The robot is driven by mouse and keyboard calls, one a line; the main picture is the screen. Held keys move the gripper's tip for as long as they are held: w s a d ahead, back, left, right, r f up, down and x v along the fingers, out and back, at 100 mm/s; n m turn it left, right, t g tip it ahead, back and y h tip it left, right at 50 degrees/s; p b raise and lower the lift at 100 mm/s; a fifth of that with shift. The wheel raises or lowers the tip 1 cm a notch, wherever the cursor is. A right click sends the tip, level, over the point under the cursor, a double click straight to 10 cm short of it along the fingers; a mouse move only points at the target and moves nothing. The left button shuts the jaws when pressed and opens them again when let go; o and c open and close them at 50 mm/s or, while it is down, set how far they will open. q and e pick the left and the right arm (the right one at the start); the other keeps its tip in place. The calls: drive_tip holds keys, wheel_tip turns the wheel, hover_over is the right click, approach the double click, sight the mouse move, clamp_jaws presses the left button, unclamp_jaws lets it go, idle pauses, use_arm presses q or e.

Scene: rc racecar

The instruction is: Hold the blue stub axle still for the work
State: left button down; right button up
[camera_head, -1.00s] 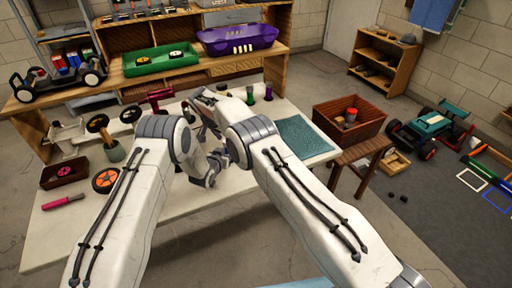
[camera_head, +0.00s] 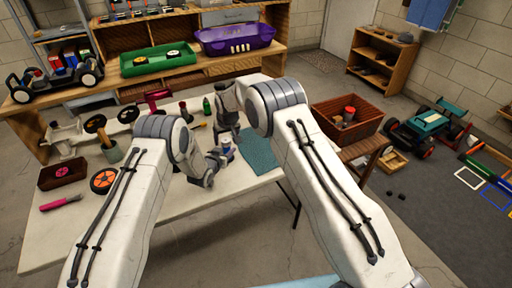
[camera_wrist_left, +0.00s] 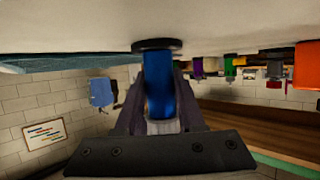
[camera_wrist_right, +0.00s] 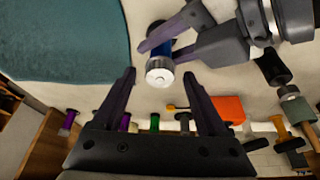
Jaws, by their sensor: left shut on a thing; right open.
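The blue stub axle (camera_wrist_left: 159,85) stands upright between the jaws of my left gripper (camera_wrist_left: 155,112), its dark flange at the white tabletop. In the right wrist view the axle (camera_wrist_right: 162,49) shows a pale round cap on its upper end, with the left gripper's fingers (camera_wrist_right: 168,38) closed around its side. In the head view the axle (camera_head: 226,140) is small and partly hidden by my arms. My right gripper (camera_wrist_right: 160,73) is open and empty, its two fingers apart and pointing toward the capped end, without visible contact.
A teal mat (camera_head: 258,148) lies beside the axle on the white table (camera_head: 140,215). A wooden crate (camera_head: 348,117) is at right. An orange wheel (camera_head: 103,181) and pink-handled tool (camera_head: 60,202) lie at left.

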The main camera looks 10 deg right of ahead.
drive_tip(key=n, duration=0.2)
drive_tip(key=n+y, duration=0.2)
drive_tip(key=n, duration=0.1)
drive_tip(key=shift+w+d+n+g, duration=0.15)
drive_tip(key=shift+d+n+g, duration=0.15)
drive_tip(key=shift+g, duration=0.1)
drive_tip(key=v, duration=1.2)
drive_tip(key=s+f+m+g+y, duration=0.3)
drive_tip(key=s+f+m+y, duration=0.15)
drive_tip(key=f+m, duration=0.65)
drive_tip(key=w+d+m+t+y, duration=0.1)
drive_tip(key=d+m+t+y, duration=0.1)
drive_tip(key=m, duration=0.4)
drive_tip(key=w+d+f+m+t+y, duration=0.1)
drive_tip(key=d+m+t+y, duration=0.1)
drive_tip(key=m, duration=0.4)
drive_tip(key=w+d+f+m+t+y, duration=0.1)
drive_tip(key=m+t+y, duration=0.1)
drive_tip(key=m+y, duration=0.2)
drive_tip(key=shift+w+d+m+y, duration=0.1)
drive_tip(key=shift+d+m+y, duration=0.1)
drive_tip(key=shift+m, duration=0.45)
drive_tip(key=shift+w+d+m+y, duration=0.1)
drive_tip(key=shift+d+m+y, duration=0.1)
drive_tip(key=shift+m, duration=0.45)
drive_tip(key=shift+w+d+f+m+t, duration=0.1)
drive_tip(key=shift+w+d+m+t, duration=0.1)
drive_tip(key=shift+d+m+t, duration=0.5)
drive_tip(key=shift+a, duration=0.2)
